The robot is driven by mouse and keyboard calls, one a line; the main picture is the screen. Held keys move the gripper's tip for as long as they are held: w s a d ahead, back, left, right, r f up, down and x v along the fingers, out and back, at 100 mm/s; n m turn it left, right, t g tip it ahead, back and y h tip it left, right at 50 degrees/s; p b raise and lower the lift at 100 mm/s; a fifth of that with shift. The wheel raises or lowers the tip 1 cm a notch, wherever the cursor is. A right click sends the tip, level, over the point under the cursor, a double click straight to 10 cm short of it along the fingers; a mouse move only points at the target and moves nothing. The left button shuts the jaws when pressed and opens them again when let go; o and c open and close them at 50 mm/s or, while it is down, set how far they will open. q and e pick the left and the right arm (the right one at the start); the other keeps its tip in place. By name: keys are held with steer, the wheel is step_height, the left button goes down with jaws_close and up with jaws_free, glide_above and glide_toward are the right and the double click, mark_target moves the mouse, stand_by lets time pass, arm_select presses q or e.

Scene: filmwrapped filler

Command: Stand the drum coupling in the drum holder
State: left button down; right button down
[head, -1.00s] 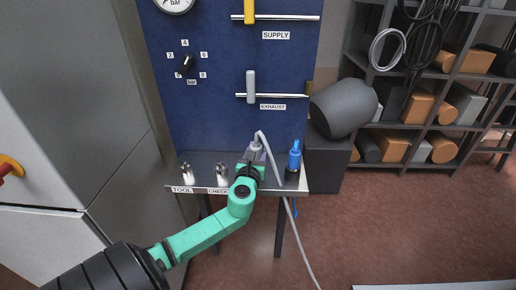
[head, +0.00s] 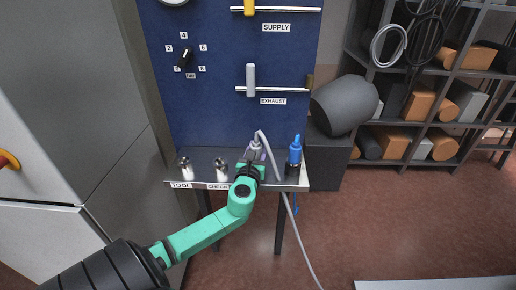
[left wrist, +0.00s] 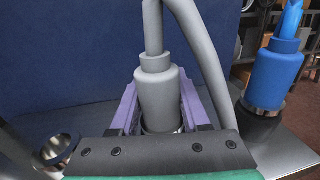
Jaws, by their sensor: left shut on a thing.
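My left gripper (head: 254,160) is shut on a grey coupling with a grey hose, which I take as the drum coupling (head: 256,145). In the left wrist view the coupling (left wrist: 158,95) stands upright between the purple fingers, with a metal ring at its lower end. It is over the shelf, between the CHECK cup and the blue coupling. The gripper hides its lower end, so I cannot tell whether it sits in a holder. The drum holder cannot be made out; any label there is hidden behind my gripper. My right gripper is not in view.
A blue coupling (head: 295,152) stands in a dark holder just right of my gripper. Metal cups stand at the TOOL label (head: 181,185) and CHECK label (head: 218,186). The grey hose (head: 290,215) hangs over the shelf edge. A dark grey drum (head: 343,104) lies at right.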

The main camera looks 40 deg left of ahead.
arm_select(q)
steer(key=shift+c, duration=1.5)
jaws_free()
steer(key=shift+s+f, duration=0.1)
